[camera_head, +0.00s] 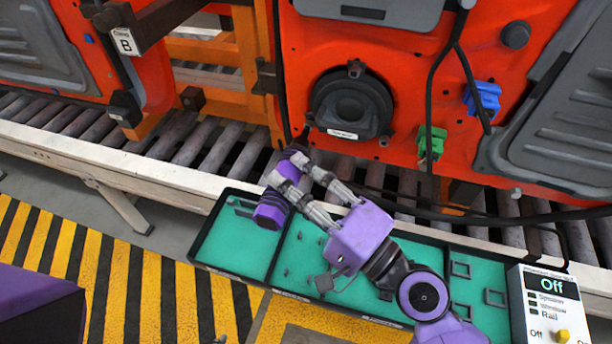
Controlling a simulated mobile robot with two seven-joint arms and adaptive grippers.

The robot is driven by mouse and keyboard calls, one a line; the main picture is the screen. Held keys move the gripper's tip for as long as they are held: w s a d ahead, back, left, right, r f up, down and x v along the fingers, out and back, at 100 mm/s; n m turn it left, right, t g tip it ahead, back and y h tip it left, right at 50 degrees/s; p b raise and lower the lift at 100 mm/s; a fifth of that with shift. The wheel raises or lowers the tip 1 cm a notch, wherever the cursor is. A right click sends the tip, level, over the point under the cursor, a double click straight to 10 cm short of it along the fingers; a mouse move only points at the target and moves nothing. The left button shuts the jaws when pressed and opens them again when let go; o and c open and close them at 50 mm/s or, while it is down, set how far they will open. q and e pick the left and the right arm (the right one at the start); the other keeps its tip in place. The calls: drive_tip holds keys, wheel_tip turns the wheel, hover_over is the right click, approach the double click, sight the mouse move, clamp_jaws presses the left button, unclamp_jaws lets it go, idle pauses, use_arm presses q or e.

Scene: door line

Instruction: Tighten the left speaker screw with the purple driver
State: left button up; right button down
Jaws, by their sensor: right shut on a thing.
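My right gripper (287,171) is shut on the purple driver (271,210), with its fingers across the driver's body. The driver is tilted, its dark ridged end over the green tray and its front end (295,151) up toward the red door. The black round speaker (352,104) is mounted on the red door panel, with a white label at its lower edge. The left speaker screw (310,119) sits at the speaker's lower left tab, a little above the driver's front end. Whether the driver touches it, I cannot tell. My left gripper is not in view.
A green-floored tray (236,238) with dark rims lies below the door, with small screws in it. A control box (550,300) reading "Off" stands at the right. Black cables (438,85) hang over the door. The roller conveyor (205,140) runs behind the tray.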

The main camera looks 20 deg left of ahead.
sight(283, 213)
drive_tip(key=shift+w+d+r, duration=0.1)
drive_tip(key=shift+w+r, duration=0.05)
drive_tip(key=shift+w, duration=0.85)
idle(1.6)
drive_tip(key=shift+s, duration=2.4)
drive_tip(key=shift+s+a, duration=0.2)
drive_tip(key=shift+s, duration=0.95)
